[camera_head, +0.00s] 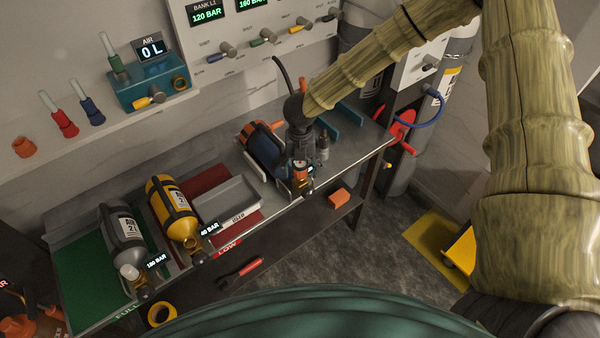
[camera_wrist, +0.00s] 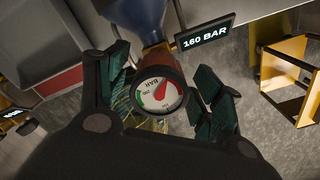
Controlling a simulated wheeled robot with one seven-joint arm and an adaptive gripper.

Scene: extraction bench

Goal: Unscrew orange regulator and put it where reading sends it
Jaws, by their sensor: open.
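The orange regulator (camera_wrist: 162,72) with a round dial gauge (camera_wrist: 158,92) is at the neck of the blue cylinder (camera_wrist: 140,18). A tag beside it (camera_wrist: 205,35) reads 160 BAR. The blue cylinder (camera_head: 264,150) lies in a cradle on the bench, and the regulator (camera_head: 301,170) shows at its front end. My gripper (camera_wrist: 165,88) is open, with a dark green finger on each side of the regulator. In the head view my gripper (camera_head: 302,150) partly hides it. Whether the fingers touch it I cannot tell.
A grey cylinder (camera_head: 122,240) is on the green FULL mat (camera_head: 85,258). A yellow cylinder (camera_head: 172,208), tagged 40 BAR, is on the red LOW mat (camera_head: 203,180), beside a grey tray (camera_head: 226,200). The wall panel (camera_head: 228,30) and bench legs bound the space.

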